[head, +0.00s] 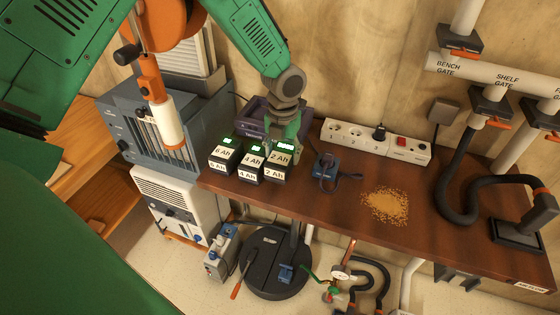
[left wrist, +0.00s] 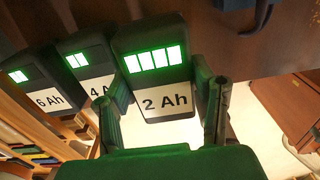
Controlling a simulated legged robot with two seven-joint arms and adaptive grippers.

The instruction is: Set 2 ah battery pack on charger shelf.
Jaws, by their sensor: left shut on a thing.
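The 2 Ah battery pack (head: 275,172) is a dark block with a white label and green lit bars, at the front left edge of the brown shelf (head: 330,204). My left gripper (head: 283,150) reaches down onto it. In the left wrist view, its two fingers (left wrist: 165,104) are shut on either side of the 2 Ah pack (left wrist: 152,62). I cannot tell whether the pack touches the shelf. The 4 Ah pack (head: 250,168) and the 6 Ah pack (head: 222,157) stand in a row to its left. My right gripper is not in view.
A purple bin (head: 252,118) is behind the packs. A small blue device with a cord (head: 327,168) lies to their right. A power strip (head: 352,136) runs along the wall. A pile of tan grains (head: 386,206) and a black hose (head: 455,190) lie further right.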

